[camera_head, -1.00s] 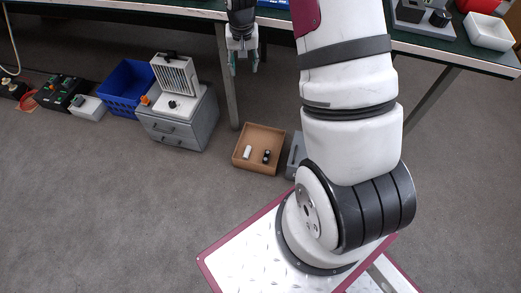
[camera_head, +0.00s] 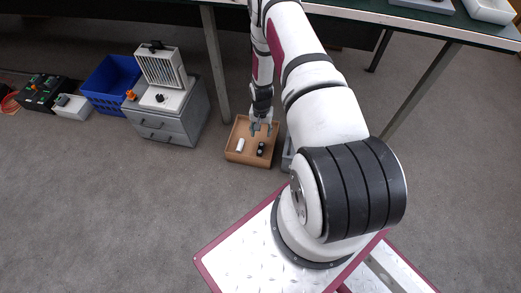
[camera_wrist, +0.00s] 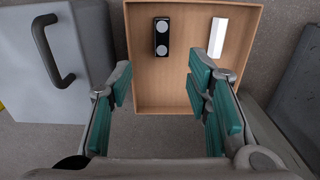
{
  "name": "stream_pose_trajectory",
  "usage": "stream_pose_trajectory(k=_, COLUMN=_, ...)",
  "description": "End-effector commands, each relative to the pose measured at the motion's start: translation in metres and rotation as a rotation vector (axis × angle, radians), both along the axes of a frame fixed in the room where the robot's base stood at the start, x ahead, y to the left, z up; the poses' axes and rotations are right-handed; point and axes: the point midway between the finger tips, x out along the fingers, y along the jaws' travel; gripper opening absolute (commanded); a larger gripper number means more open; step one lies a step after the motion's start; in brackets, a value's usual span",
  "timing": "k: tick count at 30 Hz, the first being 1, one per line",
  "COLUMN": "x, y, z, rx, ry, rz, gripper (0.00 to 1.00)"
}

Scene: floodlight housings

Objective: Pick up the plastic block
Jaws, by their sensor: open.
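A plain white block (camera_head: 240,145), which looks like the plastic block, lies in an open brown box (camera_head: 233,157) on the floor. A black piece with two pale round spots (camera_head: 261,149) lies beside it, apart from it. My gripper (camera_head: 261,130) is above the far part of the box, open and empty. In the wrist view, my gripper (camera_wrist: 160,82) has its teal-padded fingers spread over the box's near edge. There the white block (camera_wrist: 218,37) is ahead and to the right, beyond the right finger, and the black piece (camera_wrist: 161,37) is straight ahead between the fingers' lines.
A grey cabinet with drawers (camera_head: 168,130) carrying a floodlight (camera_head: 162,66) stands left of the box. A blue crate (camera_head: 107,88) is further left. A grey case with a handle (camera_wrist: 65,60) stands close beside the box. The table (camera_head: 420,25) and its legs are behind. Front-left carpet is clear.

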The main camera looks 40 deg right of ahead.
Motion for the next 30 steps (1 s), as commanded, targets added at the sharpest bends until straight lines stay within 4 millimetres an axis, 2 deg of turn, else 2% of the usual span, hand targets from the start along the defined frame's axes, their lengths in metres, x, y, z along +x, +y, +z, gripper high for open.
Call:
stream_pose_trajectory(k=9, x=0.0, y=0.0, z=-0.059, rx=0.001, ry=0.001, rz=0.0, gripper=0.45)
stream_pose_trajectory(k=12, x=0.0, y=0.0, z=-0.072, rx=0.0, ry=0.0, rz=0.0, gripper=0.45)
stream_pose_trajectory(k=23, x=0.001, y=0.0, z=-0.092, rx=0.0, ry=0.0, rz=0.0, gripper=0.45)
stream_pose_trajectory(k=30, x=0.003, y=0.002, z=-0.123, rx=0.001, ry=0.001, rz=0.0, gripper=0.45)
